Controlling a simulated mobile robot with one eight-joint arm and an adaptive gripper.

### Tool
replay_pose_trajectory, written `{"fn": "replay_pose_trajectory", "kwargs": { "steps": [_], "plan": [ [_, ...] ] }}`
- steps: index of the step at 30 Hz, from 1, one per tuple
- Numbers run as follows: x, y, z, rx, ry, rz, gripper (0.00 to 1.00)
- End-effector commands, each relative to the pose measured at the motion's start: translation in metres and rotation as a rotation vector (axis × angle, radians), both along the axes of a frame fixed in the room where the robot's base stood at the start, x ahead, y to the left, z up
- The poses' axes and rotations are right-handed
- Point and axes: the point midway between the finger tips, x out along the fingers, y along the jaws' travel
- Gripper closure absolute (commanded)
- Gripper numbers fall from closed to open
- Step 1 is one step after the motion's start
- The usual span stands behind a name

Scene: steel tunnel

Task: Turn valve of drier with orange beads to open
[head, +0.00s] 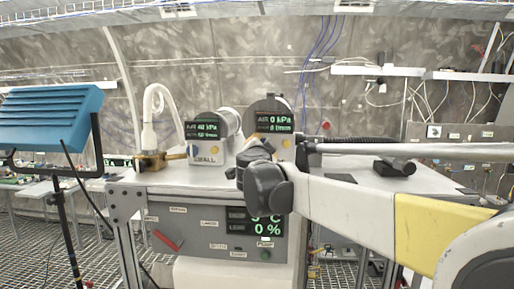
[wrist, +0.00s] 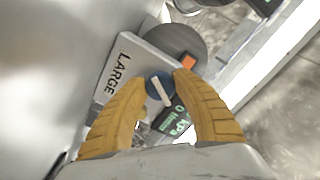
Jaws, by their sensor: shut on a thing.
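In the wrist view, a blue round valve knob (wrist: 153,77) with a white bar sits on a pale housing (wrist: 137,56) marked LARGE. My gripper (wrist: 161,80) has its two yellow fingers closed on either side of the knob. A small orange patch (wrist: 189,62) shows beside a grey round part; I cannot make out beads.
A second unit (head: 206,159) marked SMALL stands close to the left, with a white hose (head: 150,98) beside it. Both units stand on a grey bench with a control panel (head: 215,231). A blue box (head: 50,117) on a stand is at the far left.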

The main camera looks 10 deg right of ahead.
Motion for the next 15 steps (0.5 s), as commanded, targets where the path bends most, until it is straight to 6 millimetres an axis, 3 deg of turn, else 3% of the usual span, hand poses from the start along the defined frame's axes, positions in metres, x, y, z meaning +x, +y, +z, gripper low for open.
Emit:
{"fn": "replay_pose_trajectory", "kwargs": {
  "steps": [15],
  "plan": [
    [0.0002,-0.0007,0.001,-0.269,0.086,0.0,0.97]
  ]
}}
